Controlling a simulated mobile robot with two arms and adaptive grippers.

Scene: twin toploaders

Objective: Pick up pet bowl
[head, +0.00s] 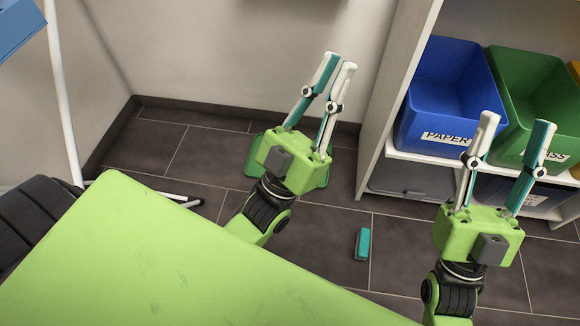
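A green, round-cornered object (254,162) lies on the floor near the back wall. It may be the pet bowl, but much of it is hidden behind my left gripper, so I cannot tell for sure. My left gripper (339,66) is above it in the picture line, fingers pointing up toward the wall. Its fingers are seen at a slant, with the tips apart and nothing between them. My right gripper (516,122) is open and empty, in front of the shelf bins.
A small teal object (363,244) lies on the dark tiles between my arms. A white shelf (378,130) holds a blue paper bin (420,110) and a green glass bin (540,82). A white-legged stand (62,95) is at left. Some floor around the teal object is clear.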

